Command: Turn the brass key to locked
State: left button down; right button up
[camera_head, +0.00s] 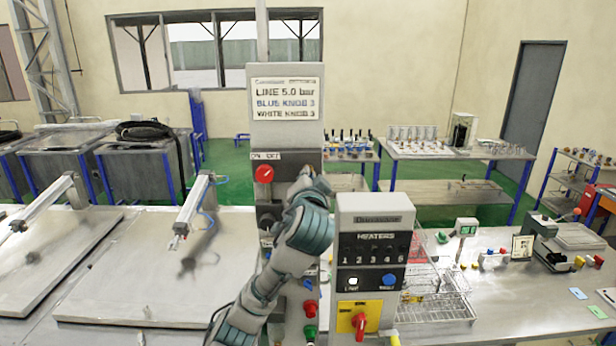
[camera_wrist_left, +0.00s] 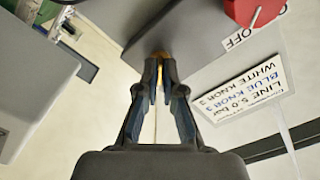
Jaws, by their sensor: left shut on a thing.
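The brass key (camera_wrist_left: 160,54) shows only as a small brassy patch at the grey panel's edge in the left wrist view. My left gripper (camera_wrist_left: 158,72) is shut on it, with the fingertips close together around it. The fingers hide most of the key, so I cannot tell which way it is turned. In the head view my left wrist stands in front of the tall control column (camera_head: 287,135) and hides the key and fingertips. My right gripper is not in view.
A red rotary knob (camera_head: 264,174) marked ON/OFF is on the column, left of my wrist; it also shows in the wrist view (camera_wrist_left: 252,10). A heater box (camera_head: 375,225) stands close on the right. Large lids (camera_head: 140,270) lie to the left.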

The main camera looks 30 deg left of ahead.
pick_arm(q)
jog(key=shift+w+f, duration=0.1)
jog(key=shift+f, duration=0.05)
dwell(0.3)
jog(key=c, duration=1.3)
grip_release()
jog(key=shift+w, duration=0.1)
jog(key=v, duration=1.2)
jog(key=shift+w+d, duration=0.1)
jog(key=shift+a+f, duration=0.1)
jog(key=shift+a, duration=0.15)
